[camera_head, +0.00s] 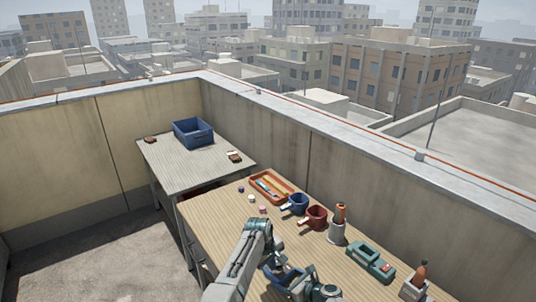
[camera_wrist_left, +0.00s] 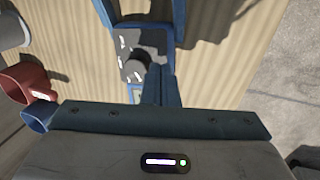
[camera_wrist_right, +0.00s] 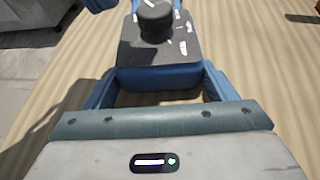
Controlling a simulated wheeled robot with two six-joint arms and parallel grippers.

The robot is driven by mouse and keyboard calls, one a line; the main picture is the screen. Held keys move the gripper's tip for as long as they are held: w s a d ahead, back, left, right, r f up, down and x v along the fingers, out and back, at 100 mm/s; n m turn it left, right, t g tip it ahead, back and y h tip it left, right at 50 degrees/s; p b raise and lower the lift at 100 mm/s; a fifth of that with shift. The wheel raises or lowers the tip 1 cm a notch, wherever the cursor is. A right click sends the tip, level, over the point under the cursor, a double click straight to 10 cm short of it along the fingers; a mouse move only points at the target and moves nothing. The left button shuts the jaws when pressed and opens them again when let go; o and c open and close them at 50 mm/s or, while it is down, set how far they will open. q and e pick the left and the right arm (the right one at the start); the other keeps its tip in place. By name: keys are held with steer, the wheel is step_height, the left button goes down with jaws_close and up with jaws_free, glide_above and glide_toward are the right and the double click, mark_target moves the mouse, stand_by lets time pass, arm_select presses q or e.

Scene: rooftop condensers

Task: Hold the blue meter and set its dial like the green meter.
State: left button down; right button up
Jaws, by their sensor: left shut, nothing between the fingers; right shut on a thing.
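The blue meter (camera_wrist_right: 155,75) has a dark grey face with white marks and a round black dial (camera_wrist_right: 155,20). My right gripper (camera_wrist_right: 158,78) is shut on the meter, one finger at each side. In the left wrist view the meter (camera_wrist_left: 168,40) lies ahead of my left gripper (camera_wrist_left: 157,70). Its fingers are shut together and empty, close beside the dial (camera_wrist_left: 136,68); I cannot tell whether they touch it. In the head view my arms partly hide the meter (camera_head: 285,275). The green meter (camera_head: 370,262) lies at the right on the table; its dial setting is too small to read.
An orange tray (camera_head: 254,188), a blue mug (camera_head: 298,203), a red mug (camera_head: 315,217) and a grey holder (camera_head: 337,232) line the table's back edge. Another holder (camera_head: 413,290) stands at the right. A blue bin (camera_head: 193,132) is on the far table. A wall encloses the back.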

arm_select(q)
steer(key=v, duration=0.4)
steer(key=shift+w+d, duration=0.25)
steer(key=shift+d, duration=0.15)
arm_select(e)
steer(key=o, duration=1.3)
steer(key=p+v, duration=0.6)
steer(key=v, duration=0.2)
steer(key=shift+r, duration=0.1)
steer(key=shift+s+d+r+p, duration=0.15)
steer(key=shift+s+d+p, duration=0.15)
steer(key=shift+d, duration=0.05)
arm_select(q)
steer(key=w+d+v, duration=0.1)
steer(key=v, duration=0.5)
steer(key=shift+r, duration=0.5)
steer(key=shift+s+f, duration=0.1)
arm_select(e)
steer(key=shift+a, duration=0.1)
